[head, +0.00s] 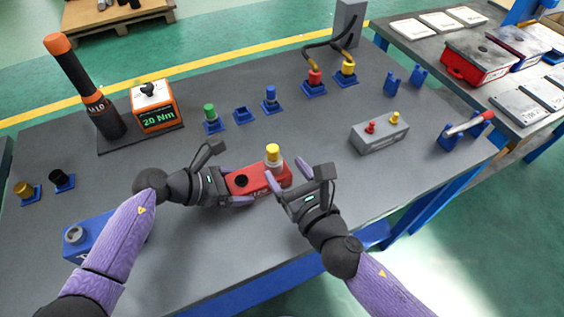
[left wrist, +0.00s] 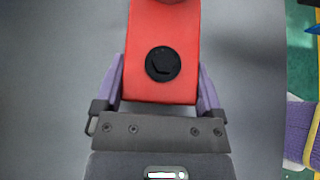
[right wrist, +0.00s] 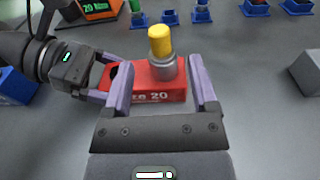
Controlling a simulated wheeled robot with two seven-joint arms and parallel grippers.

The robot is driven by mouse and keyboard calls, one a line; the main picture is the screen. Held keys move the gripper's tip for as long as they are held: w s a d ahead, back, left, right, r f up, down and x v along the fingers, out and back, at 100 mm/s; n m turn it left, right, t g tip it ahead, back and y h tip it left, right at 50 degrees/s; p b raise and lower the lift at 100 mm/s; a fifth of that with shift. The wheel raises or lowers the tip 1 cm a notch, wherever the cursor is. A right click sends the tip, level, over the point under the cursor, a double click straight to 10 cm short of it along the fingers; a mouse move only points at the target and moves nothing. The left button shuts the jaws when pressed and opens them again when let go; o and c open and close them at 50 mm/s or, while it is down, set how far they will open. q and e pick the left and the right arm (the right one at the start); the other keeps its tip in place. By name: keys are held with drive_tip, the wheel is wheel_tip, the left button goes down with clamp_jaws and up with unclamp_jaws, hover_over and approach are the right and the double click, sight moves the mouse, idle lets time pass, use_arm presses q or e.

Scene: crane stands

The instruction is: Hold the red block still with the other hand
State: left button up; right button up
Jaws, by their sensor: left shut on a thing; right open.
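The red block (head: 258,183) lies on the grey table in front of me, with a yellow-topped grey fitting (head: 273,157) upright on its right end and a dark round socket on its left end. My left gripper (head: 238,184) is shut on the red block's left end. In the left wrist view the red block (left wrist: 163,80) sits between the two purple fingers, its black hex socket facing up. My right gripper (head: 303,181) is open, just right of the block. In the right wrist view the yellow-topped fitting (right wrist: 161,52) shows between the open fingers, apart from them.
A blue block (head: 90,238) lies at the left. A torque tester (head: 154,107) and an orange-handled wrench (head: 75,75) stand at the back left. Small blue holders (head: 243,115) line the back. A grey block (head: 379,133) with red and yellow plugs stands right.

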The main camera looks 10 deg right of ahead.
drive_tip(key=f+v, duration=0.1)
drive_tip(key=v, duration=1.1)
drive_tip(key=shift+r, duration=0.45)
use_arm(q)
drive_tip(key=o, duration=1.3)
drive_tip(key=shift+c, duration=0.2)
drive_tip(key=v, duration=1.2)
drive_tip(key=shift+s, duration=0.1)
use_arm(e)
drive_tip(key=shift+s, duration=0.1)
